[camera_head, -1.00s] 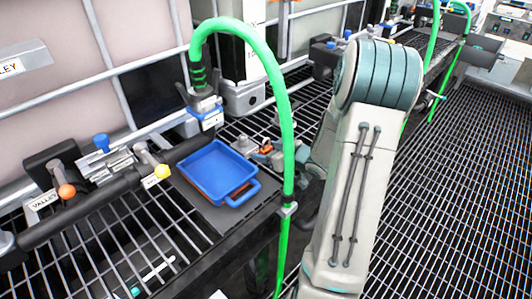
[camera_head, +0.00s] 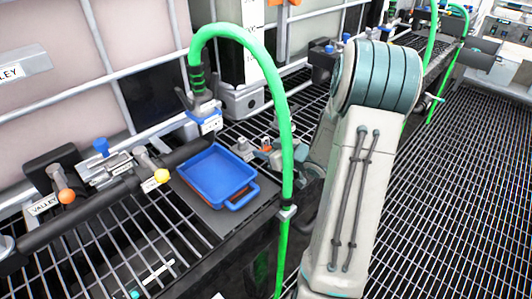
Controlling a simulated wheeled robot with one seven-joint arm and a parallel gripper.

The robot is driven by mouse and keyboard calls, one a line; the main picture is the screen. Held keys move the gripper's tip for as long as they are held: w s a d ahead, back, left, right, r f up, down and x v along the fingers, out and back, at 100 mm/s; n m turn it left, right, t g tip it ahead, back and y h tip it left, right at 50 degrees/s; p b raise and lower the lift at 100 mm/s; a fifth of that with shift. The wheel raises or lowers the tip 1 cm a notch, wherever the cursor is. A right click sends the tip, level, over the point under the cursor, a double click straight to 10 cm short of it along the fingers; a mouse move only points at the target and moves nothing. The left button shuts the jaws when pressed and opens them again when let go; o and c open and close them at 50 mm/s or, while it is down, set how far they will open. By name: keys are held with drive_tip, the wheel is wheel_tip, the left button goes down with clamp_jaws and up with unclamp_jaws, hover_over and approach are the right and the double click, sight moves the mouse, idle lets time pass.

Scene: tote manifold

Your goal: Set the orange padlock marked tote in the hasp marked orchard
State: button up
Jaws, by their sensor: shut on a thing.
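My gripper (camera_head: 262,152) is small in the view, beyond the blue tray and partly behind the green hose. It is shut on a small orange thing (camera_head: 266,144), which looks like the orange padlock. Its marking cannot be read, and the fingers hide much of it. I cannot make out a hasp marked orchard. A small blue part (camera_head: 244,149) shows just left of my gripper; whether they touch cannot be told.
A blue tray (camera_head: 236,203) sits on the grated bench in front of my gripper. A green hose (camera_head: 287,150) arches down close to my arm. A dark pipe (camera_head: 110,200) carries valves with orange and yellow knobs; one label reads VALLEY. Open grating lies at right.

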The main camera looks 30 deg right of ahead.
sight(268, 140)
drive_tip(key=r, duration=0.1)
drive_tip(key=d+r+p, duration=0.1)
drive_tip(key=r, duration=0.1)
drive_tip(key=shift+s+r, duration=0.1)
drive_tip(key=shift+r, duration=0.2)
drive_tip(key=s+d+r+p, duration=0.2)
drive_tip(key=d+r, duration=0.3)
drive_tip(key=d, duration=0.5)
drive_tip(key=shift+s+r, duration=0.4)
drive_tip(key=shift+s, duration=0.4)
